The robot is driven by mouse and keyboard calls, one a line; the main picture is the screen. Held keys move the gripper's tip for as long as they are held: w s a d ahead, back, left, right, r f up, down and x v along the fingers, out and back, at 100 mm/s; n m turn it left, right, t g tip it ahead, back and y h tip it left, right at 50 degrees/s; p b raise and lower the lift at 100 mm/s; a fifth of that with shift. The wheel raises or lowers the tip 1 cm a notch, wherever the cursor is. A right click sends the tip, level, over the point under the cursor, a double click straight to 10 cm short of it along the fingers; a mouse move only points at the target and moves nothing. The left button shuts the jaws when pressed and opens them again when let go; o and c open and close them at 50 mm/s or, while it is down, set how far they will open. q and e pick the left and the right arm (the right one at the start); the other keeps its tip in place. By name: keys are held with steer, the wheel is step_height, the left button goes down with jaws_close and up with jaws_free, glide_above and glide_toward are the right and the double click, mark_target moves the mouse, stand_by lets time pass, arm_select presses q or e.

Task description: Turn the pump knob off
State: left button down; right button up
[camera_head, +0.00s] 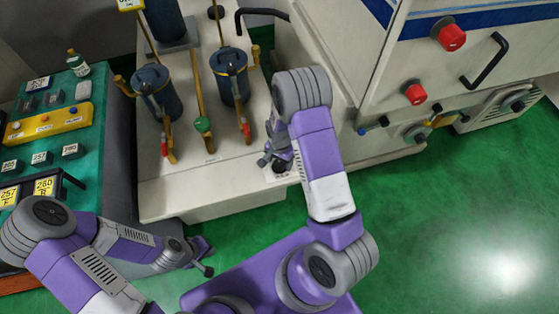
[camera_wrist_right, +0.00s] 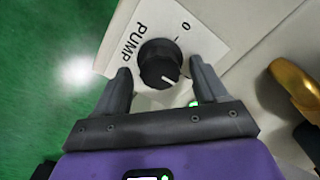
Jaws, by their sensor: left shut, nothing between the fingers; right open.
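The pump knob (camera_wrist_right: 160,62) is a round black knob on a white label plate (camera_wrist_right: 128,62) marked "PUMP" and "0". Its white pointer line faces the lower right in the wrist view, away from the "0". In the head view the knob (camera_head: 281,167) is small on the front panel of the machine bench. My right gripper (camera_head: 272,158) is right at it. In the wrist view the open fingers of the right gripper (camera_wrist_right: 161,76) stand on either side of the knob, with gaps visible. My left gripper (camera_head: 208,257) is shut and empty, low over the floor.
A brass-coloured part (camera_wrist_right: 297,88) stands to the right in the wrist view. Dark cylinders (camera_head: 157,92) and valve levers stand on the bench. A green table (camera_head: 100,125) with a yellow button box (camera_head: 48,123) is at left. Green floor (camera_head: 450,230) lies open at right.

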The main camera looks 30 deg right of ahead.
steer(key=c, duration=1.1)
steer(key=shift+o, duration=0.2)
steer(key=shift+n, duration=0.4)
steer(key=n+b, duration=0.1)
steer(key=n, duration=0.8)
steer(key=shift+b, duration=0.3)
steer(key=n, duration=0.4)
steer(key=shift+b, duration=0.3)
steer(key=shift+n, duration=2.1)
steer(key=o, duration=1.1)
steer(key=shift+c, duration=0.2)
